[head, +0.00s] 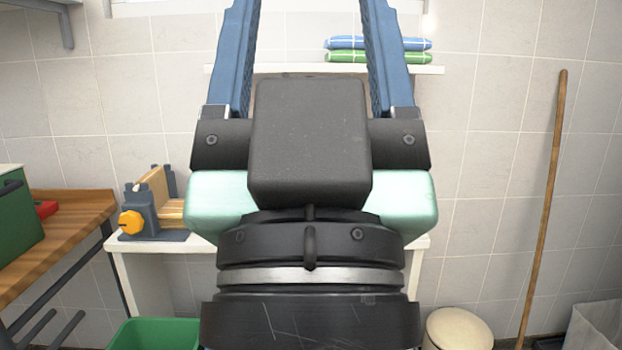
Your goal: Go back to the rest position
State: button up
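My gripper (311,20) fills the middle of the head view and points up. Its two blue fingers stand wide apart, and their upper ends reach the top edge of the picture. Only wall, shelf and towels show between and behind them, so it is open and holds nothing visible.
Blue and green folded towels (410,57) lie on a wall shelf (425,69). A clamp-like device (150,215) with an orange knob stands on the white table. A wooden bench (65,235) with a green box (15,220) is left. A green bin (155,335), round bin (460,330) and leaning pole (545,200) stand low.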

notch_tip(320, 180, up, 21)
jog(key=p, duration=1.8)
jog(key=shift+f, duration=0.2)
